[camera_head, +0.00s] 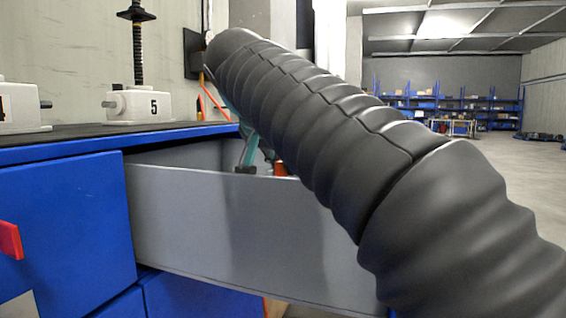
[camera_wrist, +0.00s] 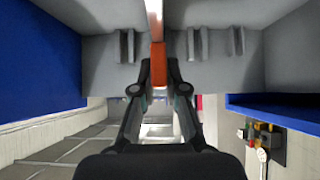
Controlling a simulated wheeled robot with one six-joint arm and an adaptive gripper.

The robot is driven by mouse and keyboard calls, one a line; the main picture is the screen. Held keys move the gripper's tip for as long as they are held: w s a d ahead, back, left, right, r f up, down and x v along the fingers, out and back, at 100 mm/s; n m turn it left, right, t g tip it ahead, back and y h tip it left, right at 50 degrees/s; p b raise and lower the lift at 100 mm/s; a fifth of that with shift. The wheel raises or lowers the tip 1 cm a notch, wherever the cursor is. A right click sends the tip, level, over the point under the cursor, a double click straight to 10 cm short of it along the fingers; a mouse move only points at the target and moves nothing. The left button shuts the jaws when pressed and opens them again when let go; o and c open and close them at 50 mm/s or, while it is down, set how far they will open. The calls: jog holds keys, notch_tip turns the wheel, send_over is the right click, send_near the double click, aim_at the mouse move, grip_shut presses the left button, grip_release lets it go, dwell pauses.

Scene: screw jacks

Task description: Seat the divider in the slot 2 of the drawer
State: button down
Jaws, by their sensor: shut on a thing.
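The open grey drawer (camera_head: 215,225) sticks out of the blue cabinet in the head view. The wrist view looks into the drawer (camera_wrist: 105,75), where vertical slot ribs line one wall: a pair at the left (camera_wrist: 127,46) and two at the right (camera_wrist: 193,44). My gripper (camera_wrist: 158,82) is shut on the orange grip of the divider (camera_wrist: 158,62); its pale edge runs up to the top of the picture, between the left and right ribs. In the head view my gripper (camera_head: 247,152) is mostly hidden behind my arm, with a bit of orange (camera_head: 280,168) beside it. Whether the divider touches a slot cannot be told.
Screw jack 5 (camera_head: 140,106) and another jack (camera_head: 18,108) stand on the dark cabinet top. A blue drawer front (camera_head: 65,215) with a red handle (camera_head: 10,240) is at the left. Open floor and shelves lie far behind.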

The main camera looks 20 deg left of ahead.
jog(key=c, duration=1.1)
grip_release()
jog(key=shift+c, duration=0.2)
jog(key=shift+s, duration=0.1)
jog(key=v, duration=1.2)
